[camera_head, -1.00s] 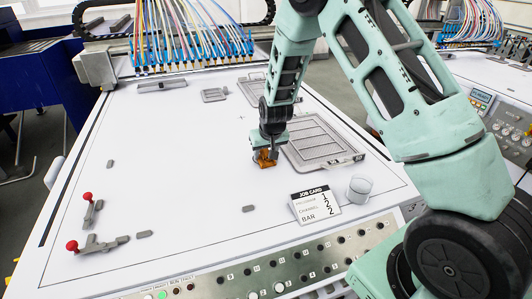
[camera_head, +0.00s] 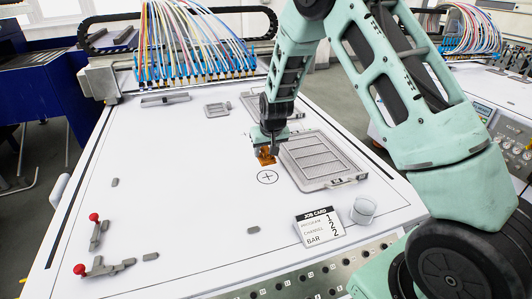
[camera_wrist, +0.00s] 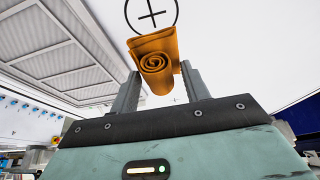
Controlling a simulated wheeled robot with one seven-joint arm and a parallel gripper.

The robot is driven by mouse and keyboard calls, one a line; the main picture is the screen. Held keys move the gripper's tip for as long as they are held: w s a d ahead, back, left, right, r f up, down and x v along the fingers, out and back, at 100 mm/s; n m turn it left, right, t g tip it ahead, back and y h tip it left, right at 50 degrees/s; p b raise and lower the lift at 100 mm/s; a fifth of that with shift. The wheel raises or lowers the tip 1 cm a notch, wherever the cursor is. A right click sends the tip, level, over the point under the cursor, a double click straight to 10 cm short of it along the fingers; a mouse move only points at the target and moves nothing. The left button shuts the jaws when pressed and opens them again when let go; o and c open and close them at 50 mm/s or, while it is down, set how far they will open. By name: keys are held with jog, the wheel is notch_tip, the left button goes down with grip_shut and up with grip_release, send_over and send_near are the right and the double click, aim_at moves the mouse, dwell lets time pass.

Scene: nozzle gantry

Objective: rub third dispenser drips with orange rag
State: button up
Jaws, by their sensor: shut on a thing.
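The orange rag (camera_head: 265,157) is a rolled cloth in my gripper (camera_head: 268,150), which is shut on it low over the white table. In the wrist view the rolled rag (camera_wrist: 157,62) sits between the two fingers of my gripper (camera_wrist: 158,85), its spiral end towards the camera. The dispensers are a row of blue-tipped nozzles (camera_head: 195,76) on the gantry at the far end of the table, with coloured hoses above. Their separate drips are too small to make out. My gripper is well apart from the nozzles, on the near side of them.
A grey mesh tray (camera_head: 322,160) lies just right of my gripper. Red-knobbed clamps (camera_head: 95,218) are at the left. A circled cross (camera_head: 267,177) marks the table.

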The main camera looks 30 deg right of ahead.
jog(key=shift+r+p, duration=0.5)
jog(key=shift+r, duration=0.6)
